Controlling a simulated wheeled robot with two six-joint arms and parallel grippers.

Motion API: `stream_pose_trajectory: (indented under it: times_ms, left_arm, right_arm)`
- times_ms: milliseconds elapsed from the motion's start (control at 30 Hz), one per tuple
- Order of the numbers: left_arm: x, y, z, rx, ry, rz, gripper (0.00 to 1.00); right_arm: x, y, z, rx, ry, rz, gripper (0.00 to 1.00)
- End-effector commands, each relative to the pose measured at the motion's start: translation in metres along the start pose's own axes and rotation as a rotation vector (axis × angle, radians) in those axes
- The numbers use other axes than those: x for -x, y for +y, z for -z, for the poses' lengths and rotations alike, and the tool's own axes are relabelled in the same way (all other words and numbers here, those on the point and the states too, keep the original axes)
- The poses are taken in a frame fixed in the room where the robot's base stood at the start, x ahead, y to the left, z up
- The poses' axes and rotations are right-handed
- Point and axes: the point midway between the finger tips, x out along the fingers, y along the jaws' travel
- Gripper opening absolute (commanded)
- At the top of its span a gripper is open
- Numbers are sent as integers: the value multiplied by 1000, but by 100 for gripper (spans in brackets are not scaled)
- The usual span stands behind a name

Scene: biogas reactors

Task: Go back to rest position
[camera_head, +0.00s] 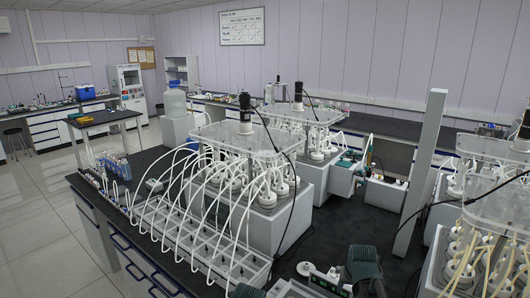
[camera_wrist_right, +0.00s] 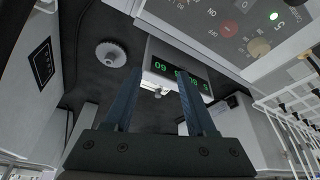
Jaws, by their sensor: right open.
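My right gripper (camera_wrist_right: 158,72) is open in the right wrist view, with two dark blue fingers apart and nothing held between them. It is over a white device with a green digital display (camera_wrist_right: 180,75), which lies beyond the fingertips. In the head view, a dark form (camera_head: 362,265) at the lower edge, beside the same display (camera_head: 328,284), looks like my right gripper; its fingers cannot be made out there. Another dark shape at the bottom edge may be part of my left gripper, mostly cut off.
A white round knob (camera_head: 305,268) lies left of the display. A white tube rack (camera_head: 190,240) and a reactor unit (camera_head: 245,140) stand on the black bench. A white post (camera_head: 421,170) rises at right, beside another reactor (camera_head: 490,195). Floor (camera_head: 40,215) is clear at left.

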Motion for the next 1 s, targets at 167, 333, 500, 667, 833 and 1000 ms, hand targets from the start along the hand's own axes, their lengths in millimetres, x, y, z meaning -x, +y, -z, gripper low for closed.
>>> stream_pose_trajectory:
  times_ms: [167, 333, 500, 667, 833, 1000]
  left_arm:
    - [0, 0, 0, 0, 0, 0, 0]
    - [0, 0, 0, 0, 0, 0, 0]
    - [0, 0, 0, 0, 0, 0, 0]
    - [-19, 2, 1, 0, 0, 0, 0]
    - [-33, 3, 2, 1, 0, 0, 0]
    - [-38, 4, 2, 1, 0, 0, 0]
  right_arm:
    - [7, -16, -30, 38, -49, 11, 56]
    - [19, -37, -75, 96, -124, 25, 56]
    - [38, -59, -139, 181, -230, 41, 56]
    - [34, -103, -189, 334, -311, 36, 56]
    - [33, -142, -225, 480, -349, 9, 56]
    - [35, -158, -243, 550, -366, -8, 56]
